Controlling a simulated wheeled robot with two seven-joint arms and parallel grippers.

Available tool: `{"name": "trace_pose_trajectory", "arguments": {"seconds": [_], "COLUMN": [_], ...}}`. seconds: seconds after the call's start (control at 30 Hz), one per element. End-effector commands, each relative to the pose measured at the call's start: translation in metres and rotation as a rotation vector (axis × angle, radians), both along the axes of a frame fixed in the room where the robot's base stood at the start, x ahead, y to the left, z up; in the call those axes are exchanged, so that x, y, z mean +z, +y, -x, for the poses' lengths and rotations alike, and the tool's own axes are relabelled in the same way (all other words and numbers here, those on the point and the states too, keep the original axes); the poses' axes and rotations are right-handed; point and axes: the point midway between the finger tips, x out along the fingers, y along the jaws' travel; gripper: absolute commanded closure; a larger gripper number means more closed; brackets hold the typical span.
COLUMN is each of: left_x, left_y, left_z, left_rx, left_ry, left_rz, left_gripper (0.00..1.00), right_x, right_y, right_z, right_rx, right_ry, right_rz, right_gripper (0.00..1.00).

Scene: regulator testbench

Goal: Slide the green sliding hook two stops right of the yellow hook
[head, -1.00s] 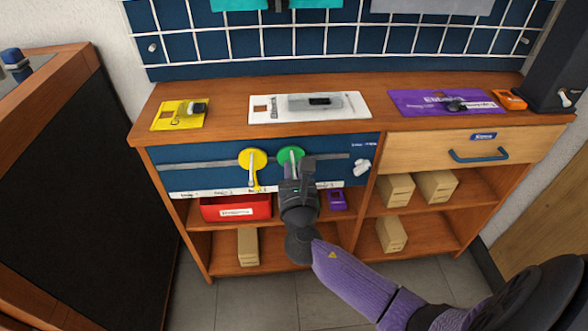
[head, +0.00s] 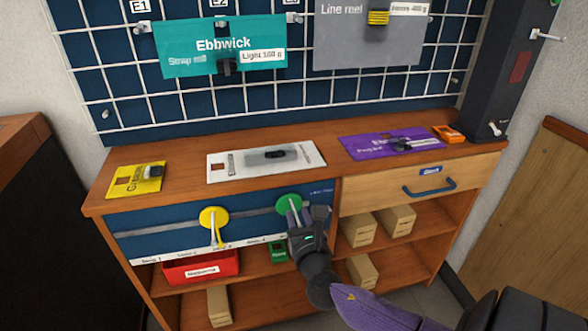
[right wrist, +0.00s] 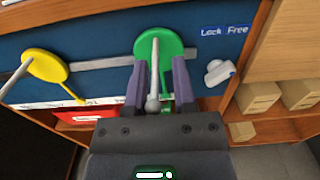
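The green sliding hook (head: 289,204), a round disc with a pale peg, sits on the grey rail (head: 160,226) of the blue panel, right of the yellow hook (head: 213,217). The yellow hook also shows in the right wrist view (right wrist: 45,66). My right gripper (head: 307,215) is at the green hook. In the right wrist view its fingers (right wrist: 161,80) stand apart either side of the green hook's peg (right wrist: 154,75), which is nearer the left finger, with a gap on the right. The labels under the rail are too small to read surely. My left gripper is out of view.
A white knob (right wrist: 217,72) sits below the "Lock Free" label (right wrist: 224,30), right of the green hook. A red bin (head: 200,267) and several boxes (head: 397,219) stand on the shelves below. Yellow, white and purple cards lie on the wooden top (head: 330,158).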

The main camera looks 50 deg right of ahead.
Motion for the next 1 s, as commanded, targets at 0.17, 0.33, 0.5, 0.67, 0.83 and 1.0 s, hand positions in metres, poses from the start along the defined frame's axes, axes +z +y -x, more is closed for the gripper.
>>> {"name": "trace_pose_trajectory", "arguments": {"seconds": [0.17, 0.33, 0.5, 0.67, 0.83, 1.0], "left_x": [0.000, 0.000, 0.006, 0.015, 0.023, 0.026], "left_y": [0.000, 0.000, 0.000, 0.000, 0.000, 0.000], "left_z": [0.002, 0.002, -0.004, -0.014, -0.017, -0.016], "left_rx": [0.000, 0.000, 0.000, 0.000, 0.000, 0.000], "left_ry": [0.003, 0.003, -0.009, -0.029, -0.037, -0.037], "left_rz": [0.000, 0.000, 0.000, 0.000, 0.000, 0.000], "left_gripper": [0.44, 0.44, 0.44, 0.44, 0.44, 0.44], "right_x": [0.000, 0.001, 0.003, 0.004, 0.004, 0.002], "right_y": [0.000, 0.001, 0.008, 0.025, 0.042, 0.051], "right_z": [0.000, -0.001, 0.011, 0.040, 0.069, 0.084], "right_rx": [0.001, 0.002, 0.002, 0.002, 0.000, 0.000], "right_ry": [-0.001, -0.002, -0.001, -0.001, -0.001, -0.001], "right_rz": [0.001, 0.000, 0.001, -0.001, 0.000, 0.000], "right_gripper": [0.44, 0.44, 0.44, 0.44, 0.44, 0.44]}}
